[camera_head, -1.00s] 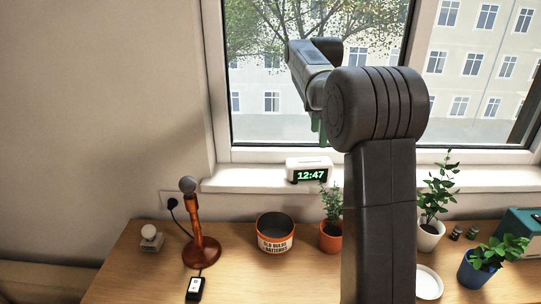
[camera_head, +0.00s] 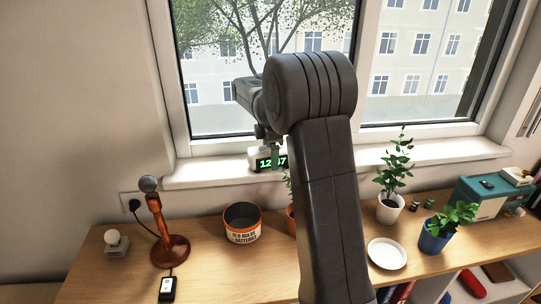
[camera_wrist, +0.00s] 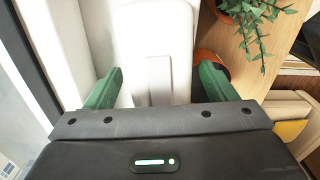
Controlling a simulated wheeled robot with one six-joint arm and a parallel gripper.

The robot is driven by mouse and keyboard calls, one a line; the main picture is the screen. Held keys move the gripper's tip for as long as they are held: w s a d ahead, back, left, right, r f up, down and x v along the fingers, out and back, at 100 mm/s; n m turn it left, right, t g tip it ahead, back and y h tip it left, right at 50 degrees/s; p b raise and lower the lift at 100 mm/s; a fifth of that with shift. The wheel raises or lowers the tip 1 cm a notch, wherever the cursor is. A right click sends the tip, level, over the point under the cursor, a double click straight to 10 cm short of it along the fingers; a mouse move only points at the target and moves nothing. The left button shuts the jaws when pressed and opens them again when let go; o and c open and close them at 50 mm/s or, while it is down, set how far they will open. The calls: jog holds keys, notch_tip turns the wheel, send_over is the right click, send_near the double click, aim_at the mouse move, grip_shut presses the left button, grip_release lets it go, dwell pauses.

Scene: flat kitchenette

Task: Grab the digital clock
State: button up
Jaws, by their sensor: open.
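The digital clock (camera_head: 254,154) is a small white box with green glowing digits on the windowsill. My gripper (camera_head: 274,148) is close above it and partly hides its display. In the wrist view the clock's white top (camera_wrist: 153,38) lies between the two green fingers of my gripper (camera_wrist: 160,82). The fingers are spread wide and apart from the clock, with a gap on each side. How far down they reach beside it I cannot tell.
The windowsill (camera_head: 205,172) runs under the window glass. A plant in an orange pot (camera_head: 290,220) stands near, below the clock, partly behind my arm. An orange battery tin (camera_head: 242,236) and a brown microphone stand (camera_head: 168,250) are on the desk.

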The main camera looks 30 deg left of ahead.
jog(key=shift+f, duration=0.8)
jog(key=c, duration=1.2)
jog(key=shift+r, duration=0.15)
